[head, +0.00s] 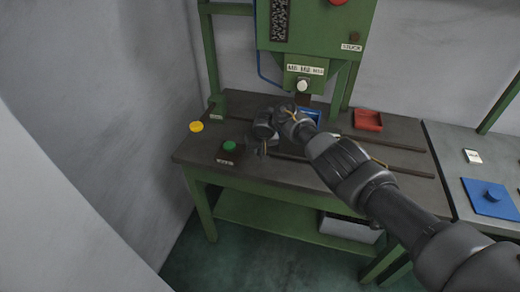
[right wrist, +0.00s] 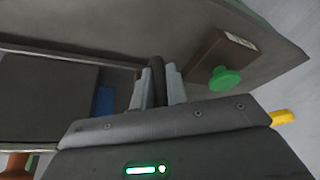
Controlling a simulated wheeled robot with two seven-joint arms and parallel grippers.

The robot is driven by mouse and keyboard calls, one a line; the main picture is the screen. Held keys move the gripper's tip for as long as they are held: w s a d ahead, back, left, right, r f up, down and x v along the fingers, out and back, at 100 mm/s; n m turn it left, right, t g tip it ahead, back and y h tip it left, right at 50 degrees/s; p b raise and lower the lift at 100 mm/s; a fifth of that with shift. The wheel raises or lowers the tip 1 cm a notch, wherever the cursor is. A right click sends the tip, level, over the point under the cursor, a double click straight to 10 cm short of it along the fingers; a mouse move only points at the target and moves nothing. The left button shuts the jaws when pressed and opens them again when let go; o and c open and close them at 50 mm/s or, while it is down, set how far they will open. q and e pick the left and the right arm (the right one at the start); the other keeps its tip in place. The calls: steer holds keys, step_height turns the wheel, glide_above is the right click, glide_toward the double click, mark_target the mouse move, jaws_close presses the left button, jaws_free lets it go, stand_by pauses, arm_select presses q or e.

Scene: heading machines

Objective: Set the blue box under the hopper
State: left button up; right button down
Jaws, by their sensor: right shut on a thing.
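The blue box (head: 310,115) sits on the grey bench below the green machine's head, beside the dark chute (head: 302,99) and partly behind my right wrist. A blue patch (right wrist: 105,101) shows in the right wrist view, left of the fingers. My right gripper (head: 262,149) is over the bench, left of the box and near the green button. In the right wrist view its fingers (right wrist: 158,88) are closed on a thin dark upright piece (right wrist: 157,72), which I cannot identify. My left gripper is not in view.
A green button (head: 229,146) on a brown block stands left of my gripper. A yellow button (head: 196,127) is at the bench's left edge. A red tray (head: 368,120) lies right of the box. A blue plate (head: 491,197) lies on the right-hand table.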

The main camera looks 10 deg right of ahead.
steer(key=c, duration=1.8)
jaws_free()
steer(key=shift+a, duration=0.3)
steer(key=o, duration=0.4)
steer(key=shift+w+f, duration=0.1)
steer(key=shift+w, duration=0.05)
steer(key=shift+d, duration=0.1)
steer(key=shift+r, duration=0.35)
steer(key=a+p+v, duration=0.1)
steer(key=p+v, duration=0.2)
steer(key=v, duration=0.7)
steer(key=shift+d, duration=0.4)
